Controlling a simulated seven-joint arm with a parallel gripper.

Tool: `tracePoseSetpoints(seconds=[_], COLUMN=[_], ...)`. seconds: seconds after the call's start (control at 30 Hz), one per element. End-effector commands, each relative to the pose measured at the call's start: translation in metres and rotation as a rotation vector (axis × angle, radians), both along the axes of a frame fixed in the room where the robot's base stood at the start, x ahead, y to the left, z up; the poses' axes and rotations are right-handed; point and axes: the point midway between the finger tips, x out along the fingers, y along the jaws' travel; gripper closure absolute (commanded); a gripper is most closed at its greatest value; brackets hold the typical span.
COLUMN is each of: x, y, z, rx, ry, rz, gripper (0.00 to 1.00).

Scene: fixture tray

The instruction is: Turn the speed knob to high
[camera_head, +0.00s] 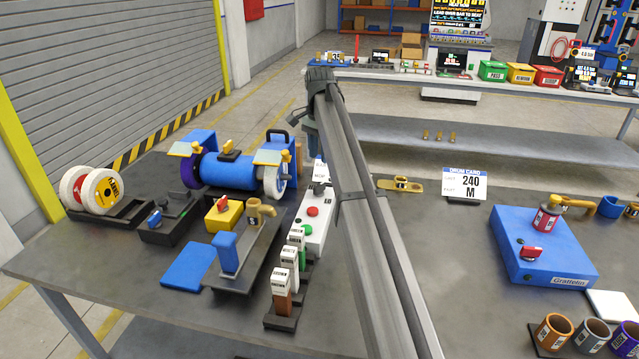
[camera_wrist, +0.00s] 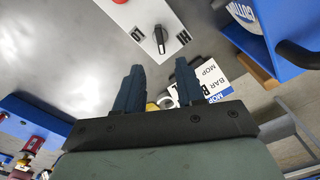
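A white control panel (camera_head: 314,228) stands on the table left of my arm, with a red button and a dark knob (camera_head: 318,188) at its far end. In the wrist view the panel (camera_wrist: 127,14) shows upside-down HI and LO labels on either side of the black knob (camera_wrist: 160,39). The knob's long grip lies between the labels; which end is its pointer is unclear. My gripper (camera_wrist: 158,82) is open and empty, its dark blue fingers apart from the knob. In the head view my gripper is largely hidden by my arm.
A blue drum machine (camera_head: 228,172) stands left of the panel. Labelled blocks (camera_head: 285,290) on a dark base are near it. A blue box (camera_head: 540,225) with a red knob is at right. A BAR MOP card (camera_wrist: 209,78) lies behind my fingers in the wrist view.

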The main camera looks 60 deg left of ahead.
Motion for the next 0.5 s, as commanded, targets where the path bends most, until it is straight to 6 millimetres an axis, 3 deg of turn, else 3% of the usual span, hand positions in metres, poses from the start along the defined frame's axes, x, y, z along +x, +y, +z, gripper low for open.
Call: tracePoseSetpoints(seconds=[0.1,0.5], x=[-0.001,0.0], y=[-0.001,0.0], z=[-0.024,-0.087], rx=[-0.001,0.0], ry=[0.001,0.001], rz=[-0.001,-0.001], gripper=[0.62,0.62])
